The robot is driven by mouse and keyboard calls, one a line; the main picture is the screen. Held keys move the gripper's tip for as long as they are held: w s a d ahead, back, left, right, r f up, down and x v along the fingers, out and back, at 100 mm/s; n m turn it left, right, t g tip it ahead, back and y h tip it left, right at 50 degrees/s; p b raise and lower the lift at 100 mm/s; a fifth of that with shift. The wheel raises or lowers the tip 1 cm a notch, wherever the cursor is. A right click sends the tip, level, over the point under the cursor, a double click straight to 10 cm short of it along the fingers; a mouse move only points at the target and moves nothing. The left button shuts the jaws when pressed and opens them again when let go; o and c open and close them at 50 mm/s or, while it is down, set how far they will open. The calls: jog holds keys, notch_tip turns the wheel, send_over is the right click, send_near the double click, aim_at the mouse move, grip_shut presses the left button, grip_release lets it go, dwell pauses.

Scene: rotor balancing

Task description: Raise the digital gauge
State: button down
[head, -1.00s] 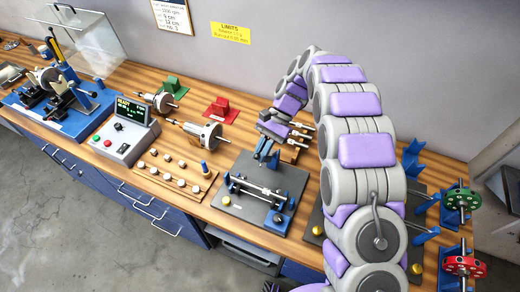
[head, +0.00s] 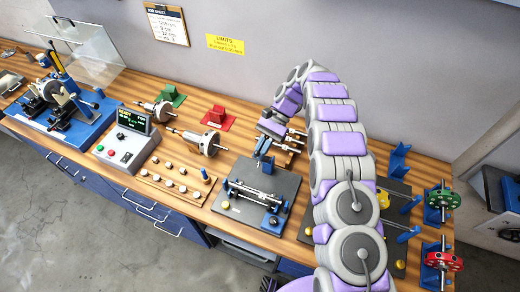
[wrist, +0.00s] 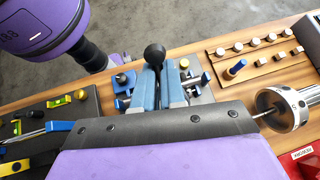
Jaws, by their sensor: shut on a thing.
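My gripper (head: 263,150) hangs over the back edge of a dark plate (head: 232,210) that carries a rail fixture (head: 252,190). In the wrist view its blue fingers (wrist: 160,78) are closed on a dark thing with a round black end (wrist: 154,54), which stands out past the fingertips. This may be part of the digital gauge, but no display shows and I cannot tell for sure. The fixture lies partly hidden behind the fingers in the wrist view. In the head view the held thing is too small to make out.
A grey control box (head: 125,143) with a lit screen, a wooden board (head: 173,182) with several small weights, and two rotors stand to the left. Red (head: 215,117) and green stands are at the back. A second dark plate and coloured rotor discs (head: 442,199) are on the right.

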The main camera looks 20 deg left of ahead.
jog(key=shift+w, duration=0.1)
jog(key=c, duration=1.4)
grip_release()
jog(key=shift+w+f, duration=0.1)
jog(key=shift+f, duration=0.05)
jog(key=shift+o, duration=1)
jog(key=shift+a, duration=0.1)
jog(key=shift+r, duration=0.25)
notch_tip(320, 180, up, 3)
jog(key=p, duration=0.3)
jog(key=shift+r, duration=0.15)
jog(key=shift+s, duration=0.25)
jog(key=s+d+b, duration=0.1)
jog(key=s+d, duration=0.3)
jog(key=s, duration=0.2)
jog(key=s+d+r+b, duration=0.1)
jog(key=s+d, duration=0.3)
jog(key=s, duration=0.3)
jog(key=shift+d+r+b, duration=0.15)
jog(key=shift+d+b, duration=0.1)
jog(key=shift+b, duration=0.1)
